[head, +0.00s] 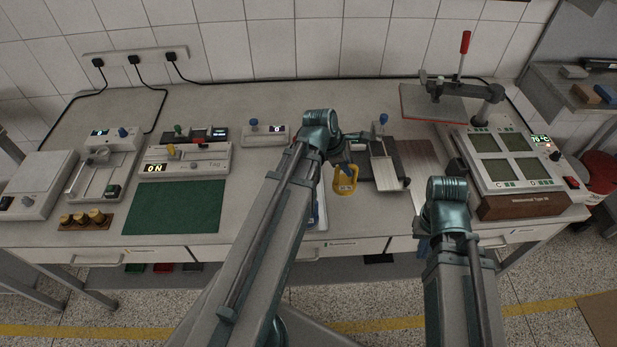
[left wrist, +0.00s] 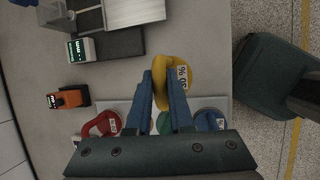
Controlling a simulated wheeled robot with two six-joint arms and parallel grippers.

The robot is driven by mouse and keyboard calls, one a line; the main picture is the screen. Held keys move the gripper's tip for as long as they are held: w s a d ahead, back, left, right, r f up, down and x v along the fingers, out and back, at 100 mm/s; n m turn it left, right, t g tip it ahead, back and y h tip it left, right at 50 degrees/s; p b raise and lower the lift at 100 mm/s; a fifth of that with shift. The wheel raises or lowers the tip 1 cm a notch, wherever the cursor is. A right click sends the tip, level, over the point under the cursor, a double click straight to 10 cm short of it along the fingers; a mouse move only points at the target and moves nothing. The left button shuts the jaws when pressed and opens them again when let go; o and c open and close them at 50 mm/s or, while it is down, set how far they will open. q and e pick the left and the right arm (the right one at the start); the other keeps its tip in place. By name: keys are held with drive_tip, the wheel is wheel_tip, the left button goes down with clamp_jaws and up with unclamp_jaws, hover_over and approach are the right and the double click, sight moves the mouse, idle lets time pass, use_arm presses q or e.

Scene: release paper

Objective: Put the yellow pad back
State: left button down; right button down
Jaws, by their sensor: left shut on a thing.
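The yellow pad (head: 345,183) is a rounded, ring-like piece with a label; its label also shows in the left wrist view (left wrist: 183,74). My left gripper (left wrist: 163,72) is shut on the yellow pad, its two blue fingers close together at the pad's edge. In the left wrist view a pale tray (left wrist: 118,105) lies below the fingers and bears a red pad (left wrist: 100,124), a green pad (left wrist: 163,123) and a blue pad (left wrist: 208,121). The yellow pad overlaps the tray's edge in this view; I cannot tell its height. My right gripper's fingers do not show.
A green mat (head: 175,207) and several instruments stand at left. My right arm is close at front right.

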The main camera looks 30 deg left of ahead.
use_arm(q)
drive_tip(key=shift+w+d+f, duration=0.1)
drive_tip(key=shift+w+f, duration=0.1)
drive_tip(key=shift+f, duration=0.3)
drive_tip(key=w+a+f+b, duration=0.1)
drive_tip(key=w+a, duration=0.1)
drive_tip(key=a, duration=1.2)
drive_tip(key=shift+a+b, duration=0.25)
drive_tip(key=shift+b, duration=0.05)
use_arm(e)
wheel_tip(320, 180, down, 2)
drive_tip(key=shift+w+d+f, duration=0.1)
drive_tip(key=shift+w, duration=0.05)
use_arm(q)
drive_tip(key=shift+w+a+f, duration=0.1)
drive_tip(key=shift+w+f, duration=0.05)
